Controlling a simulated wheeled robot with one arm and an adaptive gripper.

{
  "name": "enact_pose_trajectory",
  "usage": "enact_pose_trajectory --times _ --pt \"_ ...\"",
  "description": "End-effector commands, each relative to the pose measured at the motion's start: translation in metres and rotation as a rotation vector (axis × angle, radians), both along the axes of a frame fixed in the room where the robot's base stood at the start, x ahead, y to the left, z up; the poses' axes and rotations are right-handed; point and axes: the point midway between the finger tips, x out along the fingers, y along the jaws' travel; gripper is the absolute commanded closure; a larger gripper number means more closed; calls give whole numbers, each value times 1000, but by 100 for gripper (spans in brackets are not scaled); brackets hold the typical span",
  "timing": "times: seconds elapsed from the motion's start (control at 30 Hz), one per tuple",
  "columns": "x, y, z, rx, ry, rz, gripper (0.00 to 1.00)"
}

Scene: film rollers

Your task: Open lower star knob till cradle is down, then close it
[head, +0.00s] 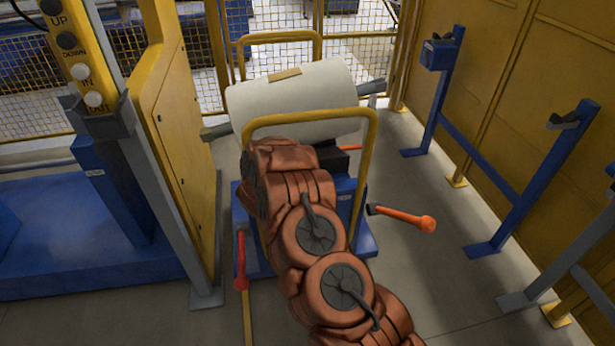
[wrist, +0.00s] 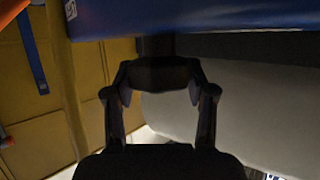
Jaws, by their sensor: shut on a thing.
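In the wrist view, my gripper (wrist: 160,78) has its two dark fingers on either side of a black knob (wrist: 165,72), shut on it. The knob sits on a short dark stem against a blue body (wrist: 190,16). Its lobes are too dark to make out. In the head view, my arm in its brown cover hides the gripper and the knob. The blue cart (head: 362,236) carries a white film roll (head: 295,92) on a shaft. The roll fills the right side of the wrist view (wrist: 255,115). The cradle under the roll is mostly hidden.
A yellow hoop handle (head: 368,150) rises before the roll. An orange-handled lever (head: 405,216) sticks out right and a red one (head: 241,262) stands left. A yellow machine with a button pendant (head: 75,50) is left; a blue rack (head: 480,165) is right. Floor between cart and rack is clear.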

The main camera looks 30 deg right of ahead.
Motion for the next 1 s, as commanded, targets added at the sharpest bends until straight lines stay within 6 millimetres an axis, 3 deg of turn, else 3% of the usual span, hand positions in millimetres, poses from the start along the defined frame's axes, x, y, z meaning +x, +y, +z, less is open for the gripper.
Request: enact_pose_trajectory --times 0.67,0.7,0.93,1.0 --pt "0 -1 1 0 -1 -39 79" --pt "0 -1 1 0 -1 -39 43" --pt "0 0 0 1 -1 -38 19" --pt "0 0 0 1 -1 -38 19"
